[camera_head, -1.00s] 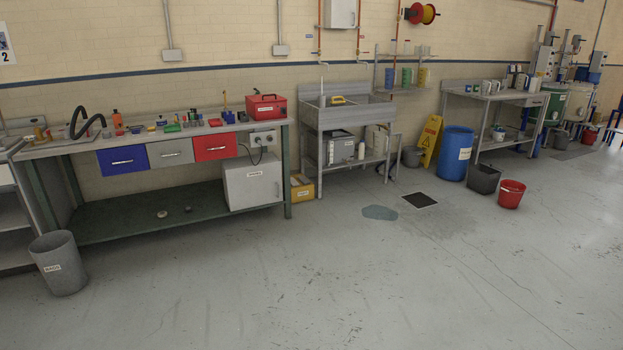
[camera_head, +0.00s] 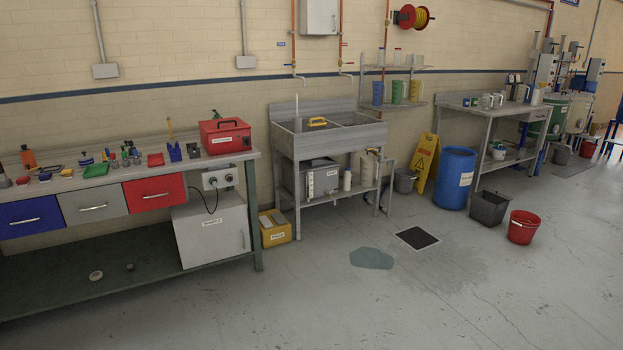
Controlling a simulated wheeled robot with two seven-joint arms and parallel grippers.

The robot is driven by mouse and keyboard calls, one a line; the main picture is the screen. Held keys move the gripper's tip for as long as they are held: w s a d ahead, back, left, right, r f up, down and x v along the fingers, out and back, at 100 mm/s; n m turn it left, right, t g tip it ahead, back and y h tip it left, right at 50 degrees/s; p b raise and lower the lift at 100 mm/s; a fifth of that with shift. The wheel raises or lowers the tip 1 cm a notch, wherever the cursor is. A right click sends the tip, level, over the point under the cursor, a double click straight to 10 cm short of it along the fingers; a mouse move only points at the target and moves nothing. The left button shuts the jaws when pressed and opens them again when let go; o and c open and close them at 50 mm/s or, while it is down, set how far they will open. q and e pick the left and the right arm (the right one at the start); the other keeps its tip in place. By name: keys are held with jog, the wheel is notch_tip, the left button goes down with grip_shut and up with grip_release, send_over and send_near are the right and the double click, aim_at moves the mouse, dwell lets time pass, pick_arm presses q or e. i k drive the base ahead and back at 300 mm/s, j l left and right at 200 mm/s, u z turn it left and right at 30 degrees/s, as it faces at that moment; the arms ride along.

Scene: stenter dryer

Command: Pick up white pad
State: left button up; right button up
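I cannot pick out a white pad for certain in the head view. A yellow box (camera_head: 276,234) on the floor by the workbench's right leg holds pale flat items, too small to identify. A small pale round thing (camera_head: 96,275) lies on the bench's lower shelf. Neither of my grippers shows in the view.
A workbench (camera_head: 130,177) with coloured drawers and a red toolbox (camera_head: 225,137) stands at left. A grey sink unit (camera_head: 330,142) stands mid-wall. A puddle (camera_head: 371,258), a floor drain (camera_head: 417,238), a blue drum (camera_head: 455,178) and a red bucket (camera_head: 522,228) are right. The front floor is clear.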

aim_at(265, 222)
jog(key=i, duration=3.55)
jog(key=i+l, duration=0.1)
jog(key=i, duration=1.7)
jog(key=j+u, duration=0.05)
jog(key=j, duration=0.05)
